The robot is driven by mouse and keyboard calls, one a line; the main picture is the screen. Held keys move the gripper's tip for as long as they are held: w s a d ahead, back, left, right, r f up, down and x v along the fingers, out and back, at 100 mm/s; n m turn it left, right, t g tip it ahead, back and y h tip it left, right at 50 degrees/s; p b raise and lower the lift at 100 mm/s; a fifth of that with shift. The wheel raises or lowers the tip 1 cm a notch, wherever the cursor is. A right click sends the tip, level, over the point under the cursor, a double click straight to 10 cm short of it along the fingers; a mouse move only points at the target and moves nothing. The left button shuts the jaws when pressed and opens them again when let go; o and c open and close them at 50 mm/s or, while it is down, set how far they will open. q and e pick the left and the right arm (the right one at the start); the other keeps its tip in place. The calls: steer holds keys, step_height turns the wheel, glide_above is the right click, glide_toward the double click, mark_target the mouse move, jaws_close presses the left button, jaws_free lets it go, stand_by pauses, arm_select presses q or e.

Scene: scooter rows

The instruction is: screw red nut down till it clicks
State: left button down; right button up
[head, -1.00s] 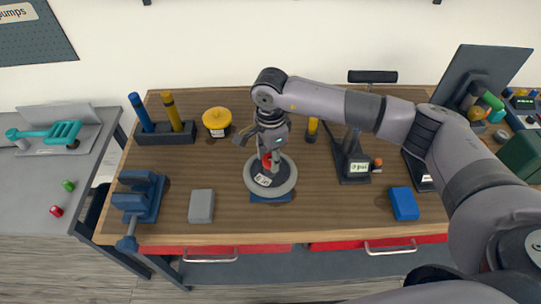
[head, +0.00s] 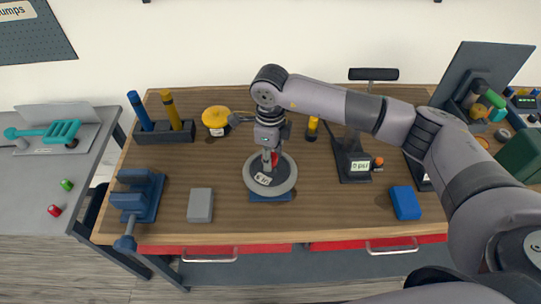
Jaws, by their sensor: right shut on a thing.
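The red nut (head: 275,159) shows as a small patch of red at the centre of a round grey disc (head: 285,184) with a white label. The disc rests on a blue base (head: 270,198) on the wooden bench. My right gripper (head: 269,160) points down over the disc's centre and is shut on the red nut. Its fingers and wrist hide most of the nut and whatever it sits on. My left gripper is not in view.
A blue vise (head: 139,200) and a grey block (head: 201,206) stand left of the disc. A yellow round part (head: 216,117) is behind. A black stand (head: 353,165) and a blue block (head: 405,203) are to the right. Bare bench lies in front.

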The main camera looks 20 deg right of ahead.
steer(key=m, duration=0.7)
steer(key=shift+r, duration=0.1)
steer(key=m, duration=0.6)
steer(key=shift+w+m, duration=0.15)
steer(key=shift+m, duration=0.15)
steer(key=o, duration=0.8)
steer(key=shift+d, duration=0.1)
steer(key=o, duration=0.4)
step_height(320, 180, up, 12)
